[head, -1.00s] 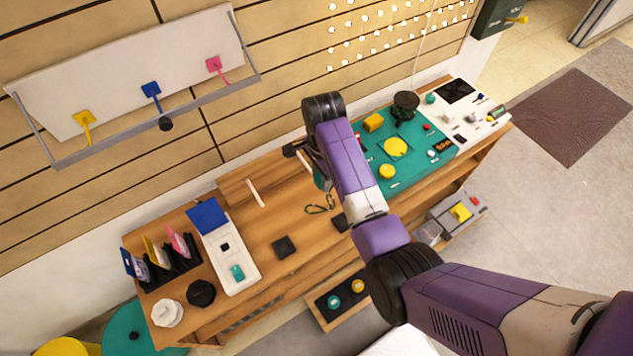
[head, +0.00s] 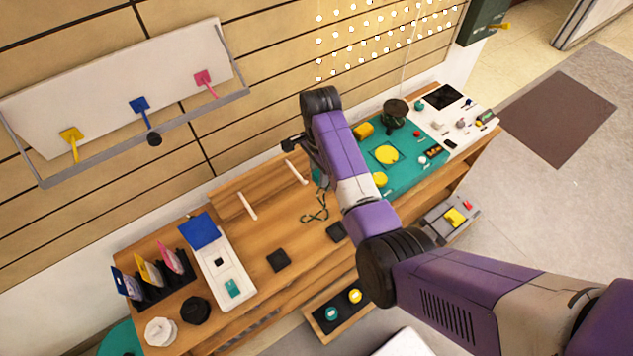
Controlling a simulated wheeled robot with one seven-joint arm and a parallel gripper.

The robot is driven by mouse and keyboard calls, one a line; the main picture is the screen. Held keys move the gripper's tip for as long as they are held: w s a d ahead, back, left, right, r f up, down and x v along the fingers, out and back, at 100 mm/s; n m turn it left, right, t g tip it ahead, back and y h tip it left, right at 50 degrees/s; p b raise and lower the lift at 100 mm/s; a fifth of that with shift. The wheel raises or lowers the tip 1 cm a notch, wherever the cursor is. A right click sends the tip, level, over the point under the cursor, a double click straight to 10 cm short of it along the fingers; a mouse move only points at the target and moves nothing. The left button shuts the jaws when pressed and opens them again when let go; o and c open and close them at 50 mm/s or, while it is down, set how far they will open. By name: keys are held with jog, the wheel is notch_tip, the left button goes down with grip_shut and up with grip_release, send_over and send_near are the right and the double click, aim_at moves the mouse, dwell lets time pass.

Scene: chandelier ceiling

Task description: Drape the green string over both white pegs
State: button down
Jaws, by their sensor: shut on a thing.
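The green string (head: 316,214) shows as a dark, loosely bent line beside my arm. Its upper part runs up toward my gripper (head: 321,174), whose fingertips are mostly hidden behind my purple arm link. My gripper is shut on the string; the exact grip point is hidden. Its lower end hangs down in the picture, over or on the wooden table; I cannot tell whether it touches. Two white pegs stand at the table's back: the left peg (head: 247,206) and the right peg (head: 295,172).
A black square block (head: 278,260) and another dark block (head: 336,232) lie on the wooden table (head: 262,235). A white tray with a blue lid (head: 204,231) is at left. A teal mat (head: 400,178) with several items is at right. The slatted wall stands close behind.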

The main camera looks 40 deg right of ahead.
jog(key=shift+w+d+r+b, duration=0.1)
jog(key=shift+w+d+b, duration=0.35)
jog(key=shift+w+d, duration=0.5)
jog(key=shift+w+d+b, duration=0.45)
jog(key=shift+w+d, duration=0.25)
jog(key=shift+d, duration=0.4)
jog(key=w+b, duration=0.7)
jog(key=a+f+p, duration=0.1)
jog(key=a+p, duration=0.1)
jog(key=a, duration=0.6)
jog(key=shift+a+f, duration=0.25)
jog(key=shift+a, duration=0.1)
